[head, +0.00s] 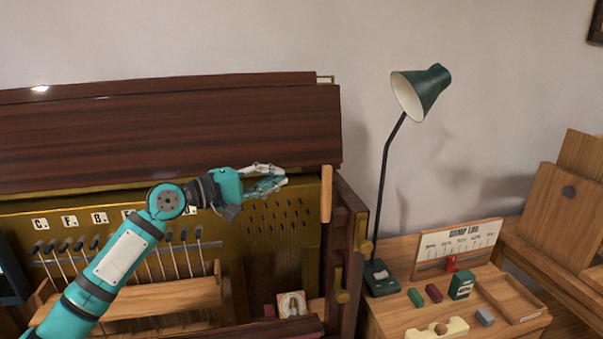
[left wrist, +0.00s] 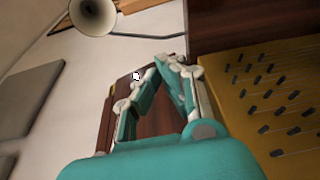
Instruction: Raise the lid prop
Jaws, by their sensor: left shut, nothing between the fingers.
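The lid prop (head: 326,194) appears to be the light wooden bar standing upright at the right end of the open piano, just under the edge of the dark red-brown lid (head: 170,135). My left gripper (head: 285,176) is below the lid, in front of the brass pin panel. It points right toward the bar, with its tips a little left of it in the picture. It is shut and empty; in the left wrist view its fingers (left wrist: 166,62) come together at the tips. I cannot clearly pick out the bar there. My right gripper is not in view.
A green desk lamp (head: 424,88) stands right of the piano on a wooden table (head: 385,318). The table also holds small coloured blocks, a tray and a chart board (head: 460,248). Hammers and wires (head: 175,262) fill the piano below my left arm.

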